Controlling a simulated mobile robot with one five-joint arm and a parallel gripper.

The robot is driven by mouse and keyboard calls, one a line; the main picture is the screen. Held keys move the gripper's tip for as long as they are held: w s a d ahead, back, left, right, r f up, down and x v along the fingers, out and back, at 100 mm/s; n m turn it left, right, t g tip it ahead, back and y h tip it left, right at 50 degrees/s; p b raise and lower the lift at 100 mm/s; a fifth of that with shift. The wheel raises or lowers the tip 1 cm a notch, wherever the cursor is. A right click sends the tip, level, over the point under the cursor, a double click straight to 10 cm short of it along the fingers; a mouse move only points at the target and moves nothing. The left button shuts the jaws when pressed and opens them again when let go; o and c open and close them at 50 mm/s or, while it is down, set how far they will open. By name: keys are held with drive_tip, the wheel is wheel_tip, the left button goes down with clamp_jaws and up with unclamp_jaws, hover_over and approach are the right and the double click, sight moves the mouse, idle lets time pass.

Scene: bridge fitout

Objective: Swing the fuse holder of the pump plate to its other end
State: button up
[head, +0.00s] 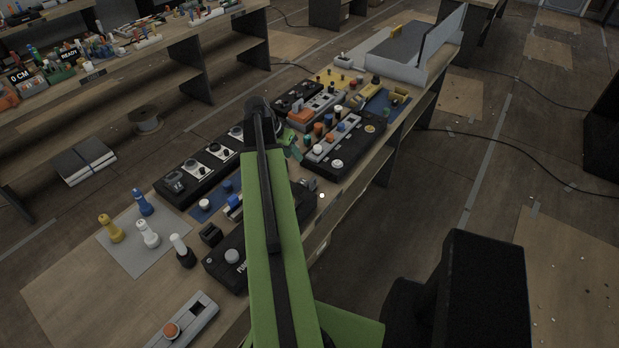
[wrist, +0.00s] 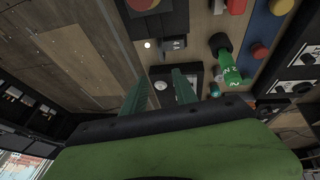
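The black pump plate (head: 240,268) lies near the bench's front edge in the head view, with a grey knob at its near end and lettering partly cut off by my arm. A small dark grey block (head: 308,184), perhaps the fuse holder, shows at its far end; what looks like the same block (wrist: 173,44) is in the wrist view, above my fingers. My gripper (wrist: 160,77) has its two green fingers apart, with nothing held between them. In the head view my gripper (head: 291,145) is over the bench beyond the plate. My arm hides the plate's middle.
A black panel with several knobs (head: 345,145) lies beyond my gripper. A long black panel (head: 205,165) lies to the left. Yellow, blue and white pieces stand on a grey mat (head: 150,258).

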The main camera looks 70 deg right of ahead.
sight(313, 179)
drive_tip(key=b+x, duration=1.4)
drive_tip(key=x, duration=0.2)
drive_tip(key=shift+f, duration=0.3)
drive_tip(key=shift+d, duration=0.1)
clamp_jaws()
idle(0.4)
drive_tip(key=shift+s+d, duration=0.2)
